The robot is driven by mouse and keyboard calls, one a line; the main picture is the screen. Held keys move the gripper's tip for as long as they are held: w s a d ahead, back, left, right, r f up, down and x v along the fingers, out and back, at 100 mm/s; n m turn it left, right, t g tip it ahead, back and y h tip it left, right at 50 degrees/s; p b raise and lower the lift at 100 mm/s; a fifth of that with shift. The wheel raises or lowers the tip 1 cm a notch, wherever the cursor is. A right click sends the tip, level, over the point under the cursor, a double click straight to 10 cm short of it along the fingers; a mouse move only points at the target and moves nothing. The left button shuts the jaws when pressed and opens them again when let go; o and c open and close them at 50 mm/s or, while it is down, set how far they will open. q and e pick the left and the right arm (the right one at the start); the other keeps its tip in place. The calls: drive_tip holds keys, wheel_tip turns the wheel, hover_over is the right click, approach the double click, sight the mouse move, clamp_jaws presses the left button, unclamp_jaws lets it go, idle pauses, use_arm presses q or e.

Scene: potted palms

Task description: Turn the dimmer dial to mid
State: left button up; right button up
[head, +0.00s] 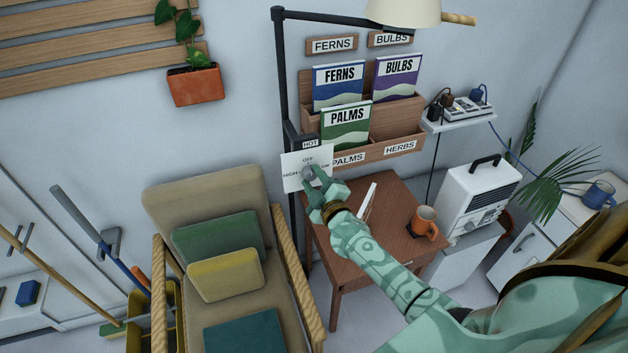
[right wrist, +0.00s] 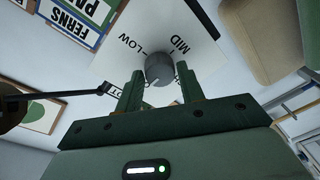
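The dimmer dial (right wrist: 159,69) is a round grey knob on a white plate (head: 292,178) marked OFF, LOW, HIGH in the head view; MID and LOW read clearly in the right wrist view. A small pale mark seems to show on the knob's lower-left side there, away from MID. My right gripper (right wrist: 160,84) has its two green fingers on either side of the knob, with a narrow gap apparent on each side. In the head view my right gripper (head: 317,189) covers the plate's lower right part. My left gripper is out of view.
A black lamp pole (head: 283,70) stands close behind the plate. A wooden rack (head: 390,147) with booklets hangs to its right. Below is a brown side table (head: 390,237) with an orange mug (head: 424,221). A cushioned armchair (head: 205,188) stands to the left.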

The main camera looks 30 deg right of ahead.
drive_tip(key=c, duration=0.5)
